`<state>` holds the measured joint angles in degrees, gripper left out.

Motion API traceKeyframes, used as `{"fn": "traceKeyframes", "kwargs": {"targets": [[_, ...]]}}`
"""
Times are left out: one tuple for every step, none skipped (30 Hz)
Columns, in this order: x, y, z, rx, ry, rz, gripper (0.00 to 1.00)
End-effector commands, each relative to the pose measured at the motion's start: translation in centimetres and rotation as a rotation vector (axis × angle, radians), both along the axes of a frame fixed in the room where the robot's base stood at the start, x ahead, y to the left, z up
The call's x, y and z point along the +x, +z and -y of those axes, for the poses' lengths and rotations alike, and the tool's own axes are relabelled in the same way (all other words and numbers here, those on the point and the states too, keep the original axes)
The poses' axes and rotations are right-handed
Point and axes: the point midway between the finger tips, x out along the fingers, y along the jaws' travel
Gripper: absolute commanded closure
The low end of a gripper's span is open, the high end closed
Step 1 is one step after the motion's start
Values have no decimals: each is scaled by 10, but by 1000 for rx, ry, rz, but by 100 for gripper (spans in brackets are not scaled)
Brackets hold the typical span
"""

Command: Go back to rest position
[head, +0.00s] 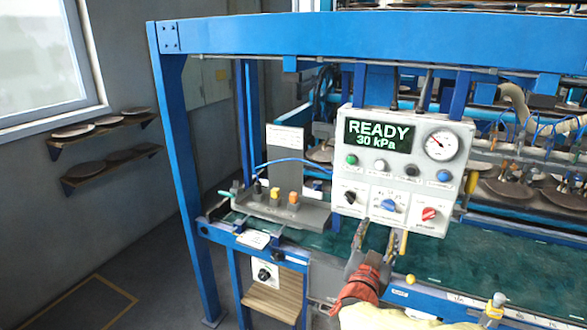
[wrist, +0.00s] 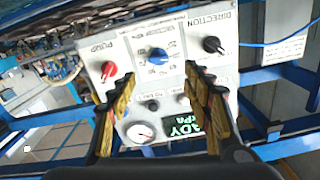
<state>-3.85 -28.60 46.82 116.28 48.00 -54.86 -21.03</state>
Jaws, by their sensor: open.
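My gripper (head: 376,238) is open and empty in front of the lower part of the white control panel (head: 458,190). In the head view its fingers point up at the panel, below the blue knob (head: 389,205). In the wrist view the open fingers (wrist: 160,95) frame the blue knob (wrist: 158,57), with the red knob (wrist: 107,70) to the left and the black knob (wrist: 212,45) to the right. I cannot tell whether a fingertip touches the panel. The display (head: 379,134) reads READY 30 kPa.
A blue frame (head: 181,180) stands around the machine, with a top beam (head: 330,38). A green work surface (head: 460,258) lies below the panel. A grey block with small knobs (head: 290,212) sits left of the panel. The floor at the left (head: 150,262) is clear.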

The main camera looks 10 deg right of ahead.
Motion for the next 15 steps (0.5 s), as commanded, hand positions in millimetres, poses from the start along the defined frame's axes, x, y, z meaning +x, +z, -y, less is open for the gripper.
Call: {"fn": "traceKeyframes", "kwargs": {"targets": [[2, -7, -4, 22, 18, -18, 50], [5, -13, -8, 39, 36, -33, 50], [9, -24, -17, 66, 70, -62, 50], [11, -35, -25, 86, 101, -91, 50], [12, -48, -34, 110, 135, -129, 50], [13, -64, -48, 142, 187, -182, 50], [12, -75, -60, 165, 229, -222, 50], [10, -84, -72, 189, 269, -263, 50], [5, -94, -87, 215, 323, -316, 50], [1, -100, -98, 234, 361, -357, 50], [-5, -106, -109, 251, 398, -398, 50], [-15, -112, -123, 273, 445, -453, 50], [-23, -116, -132, 285, 478, -494, 50], [-32, -119, -141, 297, 508, -537, 50], [-46, -123, -151, 310, 547, -595, 50]]}}
